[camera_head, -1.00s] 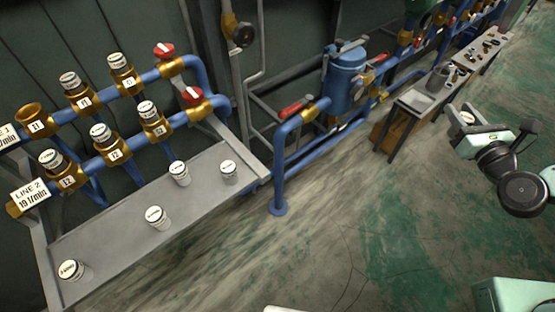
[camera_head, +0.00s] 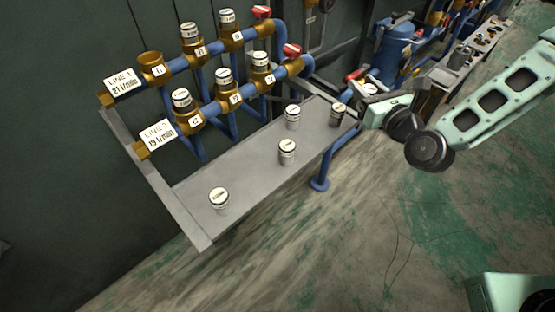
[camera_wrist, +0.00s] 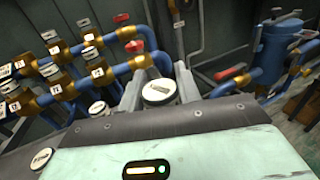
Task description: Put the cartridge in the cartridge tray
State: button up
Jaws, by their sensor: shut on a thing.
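My gripper (camera_head: 366,97) is at the right end of the grey shelf in the head view. It is shut on a cartridge, whose pale round labelled top (camera_wrist: 158,92) shows between the two grey fingers in the wrist view. The cartridge's lower body is hidden there. The long grey shelf (camera_head: 250,170), with a raised edge, looks like the cartridge tray. I cannot tell how high the held cartridge is above the shelf.
Two blue pipe lines with brass sockets run behind the shelf. Most sockets hold cartridges; the leftmost socket of line 1 (camera_head: 152,68) is empty. Red valve handles (camera_head: 291,50) stand near the shelf's back. A blue tank (camera_head: 390,45) and a bench (camera_head: 470,55) lie to the right.

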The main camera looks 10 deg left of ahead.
jog(key=s+a+r+n+g+y+b, duration=0.1)
jog(key=s+a+b, duration=0.1)
jog(key=s+a, duration=0.5)
jog(key=s+a+r+n+g+y+b, duration=0.1)
jog(key=s+a+b, duration=0.1)
jog(key=a, duration=1)
jog(key=s+a+r+n+g+y+b, duration=0.1)
jog(key=s+a+b, duration=0.1)
jog(key=s+a, duration=0.5)
jog(key=shift+w+a+f+b, duration=0.1)
jog(key=shift+w+a+f, duration=0.25)
jog(key=shift+f, duration=1.35)
jog(key=shift+w+a+f+b, duration=0.15)
jog(key=shift+a+f, duration=0.4)
jog(key=shift+f, duration=1.1)
jog(key=shift+w+a+f+b, duration=0.1)
jog(key=shift+w+a+f, duration=0.25)
jog(key=shift+f, duration=1.35)
jog(key=shift+s+a, duration=0.1)
jog(key=shift+f, duration=0.2)
jog(key=o, duration=1)
jog(key=shift+r, duration=0.1)
